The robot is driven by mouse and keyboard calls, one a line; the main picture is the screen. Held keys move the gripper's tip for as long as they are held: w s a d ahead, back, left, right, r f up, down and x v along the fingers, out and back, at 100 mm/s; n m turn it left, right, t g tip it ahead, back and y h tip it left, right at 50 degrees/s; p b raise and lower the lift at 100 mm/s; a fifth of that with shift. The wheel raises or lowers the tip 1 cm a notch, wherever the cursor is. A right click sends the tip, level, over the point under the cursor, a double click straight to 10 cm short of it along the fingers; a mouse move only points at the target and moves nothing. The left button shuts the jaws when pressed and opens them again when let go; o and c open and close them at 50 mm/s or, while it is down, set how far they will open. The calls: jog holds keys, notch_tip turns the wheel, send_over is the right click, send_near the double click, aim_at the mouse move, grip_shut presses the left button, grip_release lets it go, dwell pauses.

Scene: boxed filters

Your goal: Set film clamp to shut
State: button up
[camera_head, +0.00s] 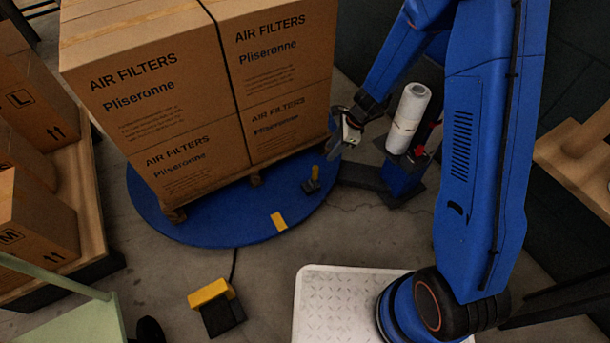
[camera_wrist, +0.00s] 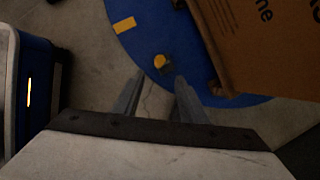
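What looks like the film clamp (camera_head: 312,181) is a small dark block with a yellow upright lever, on the blue turntable (camera_head: 215,232) near its right edge. In the wrist view the clamp (camera_wrist: 162,64) shows its yellow top beyond my fingertips, roughly between them in the picture. Whether the lever counts as open or shut I cannot tell. My gripper (camera_head: 342,136) is beside the right side of the box stack, above the clamp and apart from it. In the wrist view the two fingers of my gripper (camera_wrist: 158,85) are spread with nothing between them.
Stacked air filter boxes (camera_head: 160,100) stand on a pallet on the turntable, close to my gripper. A white film roll (camera_head: 408,120) stands upright just right of it. A yellow foot pedal (camera_head: 212,292) lies on the floor in front. More boxes (camera_head: 35,215) stand left.

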jog(key=x, duration=1.8)
jog(key=shift+a, duration=0.1)
jog(key=shift+c, duration=0.6)
grip_shut()
